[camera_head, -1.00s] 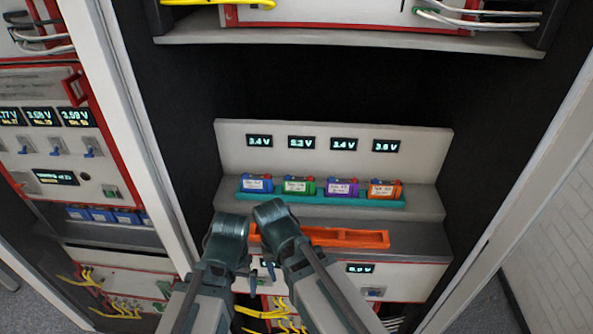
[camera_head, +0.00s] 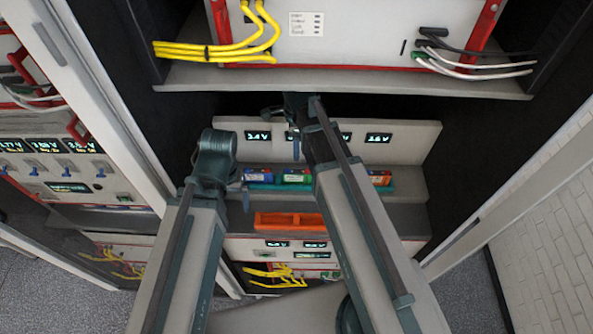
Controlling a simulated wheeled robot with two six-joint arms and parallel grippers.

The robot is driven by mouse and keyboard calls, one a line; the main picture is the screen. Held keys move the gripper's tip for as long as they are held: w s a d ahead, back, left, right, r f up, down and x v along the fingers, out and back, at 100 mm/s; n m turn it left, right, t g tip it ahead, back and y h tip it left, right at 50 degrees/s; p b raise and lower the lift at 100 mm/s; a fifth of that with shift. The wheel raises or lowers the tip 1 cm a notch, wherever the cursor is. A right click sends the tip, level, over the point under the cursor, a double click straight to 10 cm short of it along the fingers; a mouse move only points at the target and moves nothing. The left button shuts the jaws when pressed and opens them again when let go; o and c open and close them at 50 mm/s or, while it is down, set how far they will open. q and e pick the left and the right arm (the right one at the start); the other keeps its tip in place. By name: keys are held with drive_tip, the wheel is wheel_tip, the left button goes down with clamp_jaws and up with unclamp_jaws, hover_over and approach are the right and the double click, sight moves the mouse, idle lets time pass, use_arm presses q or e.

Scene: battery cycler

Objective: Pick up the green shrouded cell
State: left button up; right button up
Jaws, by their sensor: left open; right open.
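The green shrouded cell (camera_head: 297,176) stands in the teal tray (camera_head: 405,186) on the ledge, second from the left, with its right edge close to my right arm in the picture. A blue cell (camera_head: 258,176) is to its left and an orange cell (camera_head: 380,179) is further right. The purple cell is hidden behind my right arm. My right gripper (camera_head: 284,128) is open and empty, above the green cell in the picture, in front of the voltage displays. My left gripper (camera_head: 243,190) is open, left of and slightly below the blue cell; its fingers are small and partly hidden.
An orange tray (camera_head: 290,221) is on the lower shelf in front of the cells, partly covered by my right arm. A shelf (camera_head: 350,78) with yellow cables (camera_head: 215,50) overhangs above. A white cabinet post (camera_head: 110,90) stands at left.

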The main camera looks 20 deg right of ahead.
drive_tip(key=b, duration=0.9)
hover_over(297, 171)
drive_tip(key=shift+s+a+f, duration=0.1)
drive_tip(key=shift+f, duration=4.25)
wheel_tip(297, 171, down, 5)
drive_tip(key=b, duration=0.5)
drive_tip(key=shift+f, duration=0.15)
clamp_jaws()
